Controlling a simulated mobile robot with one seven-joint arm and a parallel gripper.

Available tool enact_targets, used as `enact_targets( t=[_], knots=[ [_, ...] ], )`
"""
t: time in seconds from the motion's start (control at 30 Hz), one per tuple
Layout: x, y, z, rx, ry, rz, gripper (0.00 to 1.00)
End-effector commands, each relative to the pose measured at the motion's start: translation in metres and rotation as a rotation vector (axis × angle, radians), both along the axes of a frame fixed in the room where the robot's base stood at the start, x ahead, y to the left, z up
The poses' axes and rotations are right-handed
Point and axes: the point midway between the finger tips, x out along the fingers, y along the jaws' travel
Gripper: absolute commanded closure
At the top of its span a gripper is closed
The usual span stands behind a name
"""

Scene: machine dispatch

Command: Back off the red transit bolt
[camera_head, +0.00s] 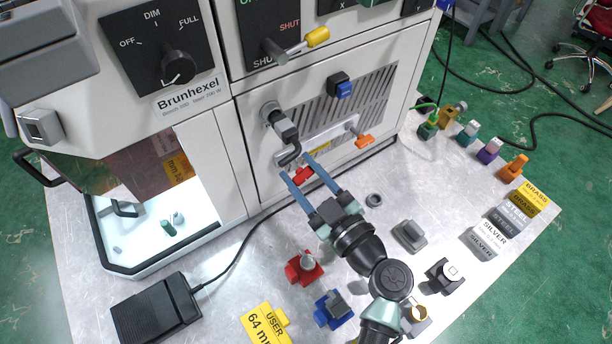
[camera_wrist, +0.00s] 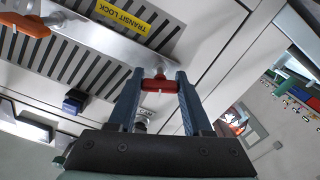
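The red transit bolt (camera_head: 303,175) has a wing-shaped head and sits at the lower left end of the bar on the machine's front panel. My gripper (camera_head: 296,167) reaches it from the front, one blue finger on each side. In the wrist view the red bolt (camera_wrist: 159,85) spans the gap between the fingers of my gripper (camera_wrist: 159,78) and appears to touch both. The metal bar (camera_wrist: 92,30) runs beside a yellow TRANSIT LOCK label (camera_wrist: 123,17). An orange wing-headed bolt (camera_head: 364,141) is at the bar's other end. The red bolt's shank is hidden.
A grey bent handle (camera_head: 289,150) hangs just above the red bolt. A blue knob (camera_head: 343,89) sits higher on the panel. Red (camera_head: 304,268) and blue (camera_head: 332,309) fixtures, a grey block (camera_head: 409,235) and a black pedal (camera_head: 155,309) stand on the bench.

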Motion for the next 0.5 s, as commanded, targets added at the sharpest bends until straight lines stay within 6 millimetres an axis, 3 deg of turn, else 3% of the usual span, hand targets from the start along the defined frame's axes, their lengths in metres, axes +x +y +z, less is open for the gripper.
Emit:
enact_targets(
  t=[0.03,0.23,0.5],
  knots=[
    [-0.0001,0.0000,-0.0001,0.000,0.000,0.000,0.61],
    [-0.0001,-0.0002,-0.0002,0.000,0.000,0.000,0.95],
    [-0.0001,-0.0002,-0.0029,-0.013,-0.009,0.000,0.95]
  ],
)
